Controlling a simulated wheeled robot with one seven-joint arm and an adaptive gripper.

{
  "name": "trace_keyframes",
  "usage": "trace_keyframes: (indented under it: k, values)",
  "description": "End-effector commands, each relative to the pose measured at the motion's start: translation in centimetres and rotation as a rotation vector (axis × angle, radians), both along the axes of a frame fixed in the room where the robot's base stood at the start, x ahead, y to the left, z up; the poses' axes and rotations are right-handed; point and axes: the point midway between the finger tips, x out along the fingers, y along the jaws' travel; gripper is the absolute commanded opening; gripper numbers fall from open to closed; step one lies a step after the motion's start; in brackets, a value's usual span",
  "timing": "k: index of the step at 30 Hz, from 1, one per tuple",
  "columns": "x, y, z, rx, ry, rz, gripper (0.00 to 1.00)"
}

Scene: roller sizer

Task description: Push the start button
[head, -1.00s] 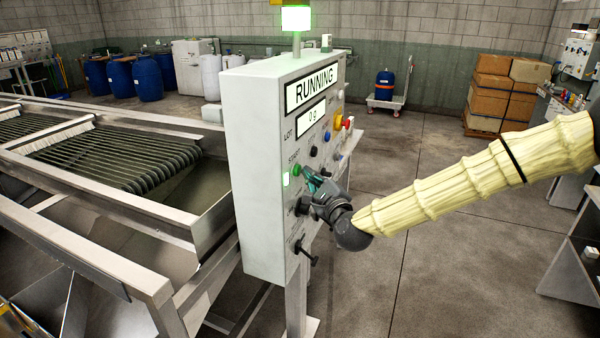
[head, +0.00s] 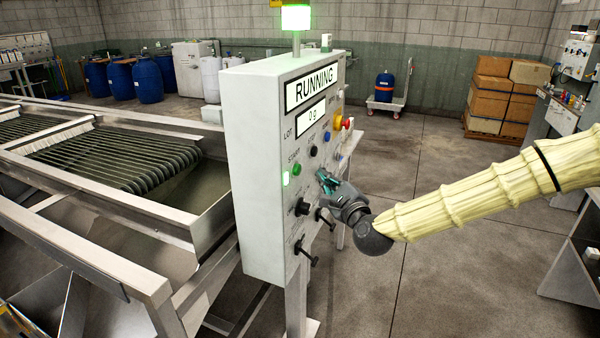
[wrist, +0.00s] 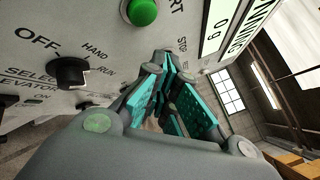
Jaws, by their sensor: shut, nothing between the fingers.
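The green start button (head: 297,169) sits on the face of the white control box (head: 252,170), below the lot readout. In the wrist view the green button (wrist: 142,11) shows at the top, above my gripper. My gripper (head: 322,176) is shut and empty, its teal pads together. It is in front of the panel, to the right of the start button and apart from it. The fingers (wrist: 165,100) also show in the wrist view. The box's display (head: 314,88) reads RUNNING, and the green lamp (head: 296,17) on top is lit.
A black selector knob (head: 302,207) and black levers (head: 306,252) lie below the button. Blue, yellow and red controls (head: 347,123) are farther along the panel. The roller machine (head: 130,170) stands left. The floor (head: 430,240) right of the box is open.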

Motion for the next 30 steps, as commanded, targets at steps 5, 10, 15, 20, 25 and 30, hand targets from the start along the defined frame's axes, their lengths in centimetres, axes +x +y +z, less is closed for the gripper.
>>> trace_keyframes:
  k: [5, 10, 15, 20, 25, 30]
  values:
    - [-0.4, -1.3, 0.0, 0.000, -0.001, -0.001, 0.00]
    - [-0.6, -1.7, 0.0, -0.001, -0.001, 0.001, 0.00]
    - [-0.6, -1.7, 0.0, -0.001, -0.001, 0.001, 0.00]
    - [-0.6, -1.7, 0.0, -0.001, -0.001, 0.001, 0.00]
    - [-0.6, -1.7, 0.0, -0.001, -0.001, 0.001, 0.00]
    - [-0.9, -1.5, -1.1, -0.025, 0.010, 0.004, 0.00]
